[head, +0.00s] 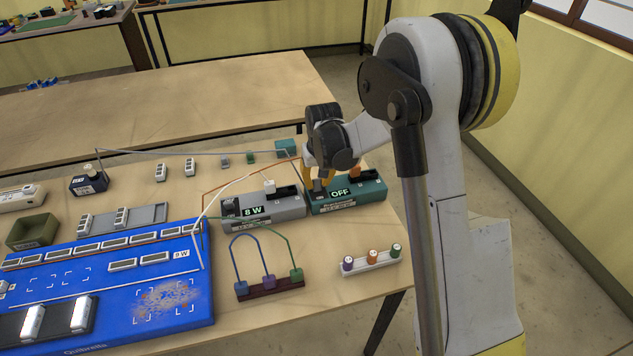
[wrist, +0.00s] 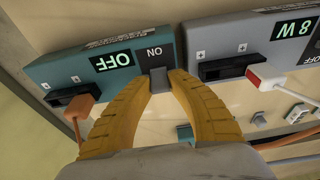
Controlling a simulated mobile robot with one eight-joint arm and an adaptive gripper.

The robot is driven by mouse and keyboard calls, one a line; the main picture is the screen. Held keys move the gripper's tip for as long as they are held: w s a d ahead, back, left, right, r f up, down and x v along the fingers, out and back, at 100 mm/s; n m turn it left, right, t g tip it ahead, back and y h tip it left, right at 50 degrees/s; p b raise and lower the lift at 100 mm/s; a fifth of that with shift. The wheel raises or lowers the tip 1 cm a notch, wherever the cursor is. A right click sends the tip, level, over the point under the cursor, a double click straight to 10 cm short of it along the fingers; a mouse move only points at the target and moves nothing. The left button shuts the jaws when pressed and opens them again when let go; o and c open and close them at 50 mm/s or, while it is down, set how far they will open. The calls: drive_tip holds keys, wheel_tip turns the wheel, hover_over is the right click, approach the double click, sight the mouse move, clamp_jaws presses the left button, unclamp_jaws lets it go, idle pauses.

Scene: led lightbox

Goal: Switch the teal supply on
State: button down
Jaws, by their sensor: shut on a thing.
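The teal supply (head: 365,206) stands at the right of the table in the head view, and its display (head: 339,193) reads OFF. In the wrist view the same teal supply (wrist: 70,70) shows upside down, with OFF on its display (wrist: 112,61) and an ON label (wrist: 154,51) beside it. My gripper (wrist: 160,80) has its two yellow fingers closed on the small grey switch (wrist: 159,77) just below that label. In the head view my gripper (head: 318,186) is over the left end of the teal supply and partly hides the switch.
A grey supply (head: 280,209) reading 8 W stands close to the left. An orange plug (wrist: 84,105) sits by the teal supply's socket. Cables cross to the blue board (head: 110,285). A plug rack (head: 370,263) and a cable stand (head: 270,287) are in front.

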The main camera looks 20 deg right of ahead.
drive_tip(key=t+b, duration=0.2)
drive_tip(key=s+t+b, duration=0.1)
drive_tip(key=t, duration=0.1)
drive_tip(key=shift+s+f, duration=0.1)
drive_tip(key=shift+f, duration=0.15)
drive_tip(key=shift+s+t+b, duration=0.25)
drive_tip(key=shift+t+b, duration=0.75)
drive_tip(key=shift+b, duration=0.1)
drive_tip(key=shift+r, duration=0.1)
drive_tip(key=c, duration=1.2)
unclamp_jaws()
drive_tip(key=v, duration=1.2)
drive_tip(key=shift+s, duration=0.1)
